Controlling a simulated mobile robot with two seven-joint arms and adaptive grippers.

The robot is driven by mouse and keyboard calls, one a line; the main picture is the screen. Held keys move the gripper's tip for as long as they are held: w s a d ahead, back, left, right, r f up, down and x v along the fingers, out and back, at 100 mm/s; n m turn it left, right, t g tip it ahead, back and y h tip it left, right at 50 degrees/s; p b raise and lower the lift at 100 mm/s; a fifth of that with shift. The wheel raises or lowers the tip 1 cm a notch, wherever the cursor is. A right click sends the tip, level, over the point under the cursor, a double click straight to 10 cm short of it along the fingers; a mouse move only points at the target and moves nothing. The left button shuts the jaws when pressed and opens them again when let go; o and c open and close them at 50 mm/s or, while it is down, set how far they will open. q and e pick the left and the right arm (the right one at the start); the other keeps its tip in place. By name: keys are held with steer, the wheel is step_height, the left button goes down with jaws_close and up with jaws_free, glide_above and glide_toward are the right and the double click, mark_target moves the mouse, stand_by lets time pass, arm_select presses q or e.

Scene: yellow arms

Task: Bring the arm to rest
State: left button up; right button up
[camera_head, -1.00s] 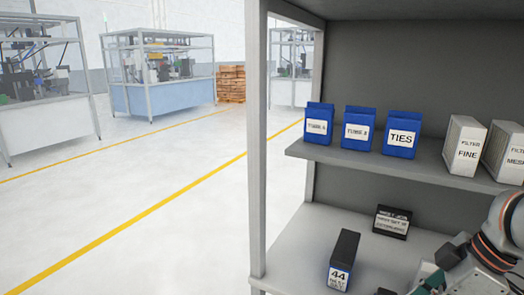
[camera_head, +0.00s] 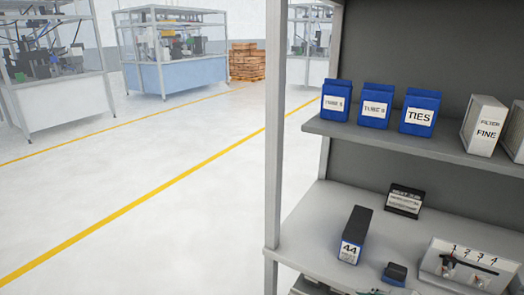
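Neither of my grippers shows clearly in the head view. A small grey-green piece (camera_head: 314,287) peeks in at the bottom edge, below the front of the lower shelf; I cannot tell whether it is part of my arm. A grey shelf unit (camera_head: 279,130) fills the right side. Its lower shelf (camera_head: 318,225) holds a dark box labelled 44 (camera_head: 355,235), a black labelled box (camera_head: 405,200), a small dark blue-black item (camera_head: 395,274) and a light rack numbered 1 to 4 (camera_head: 468,265).
The upper shelf (camera_head: 395,143) carries three blue bins (camera_head: 376,105) and pale filter boxes (camera_head: 483,125). On the left, the floor is open with yellow lines (camera_head: 150,208). Machine enclosures (camera_head: 180,72) and a wooden pallet stack (camera_head: 246,62) stand behind.

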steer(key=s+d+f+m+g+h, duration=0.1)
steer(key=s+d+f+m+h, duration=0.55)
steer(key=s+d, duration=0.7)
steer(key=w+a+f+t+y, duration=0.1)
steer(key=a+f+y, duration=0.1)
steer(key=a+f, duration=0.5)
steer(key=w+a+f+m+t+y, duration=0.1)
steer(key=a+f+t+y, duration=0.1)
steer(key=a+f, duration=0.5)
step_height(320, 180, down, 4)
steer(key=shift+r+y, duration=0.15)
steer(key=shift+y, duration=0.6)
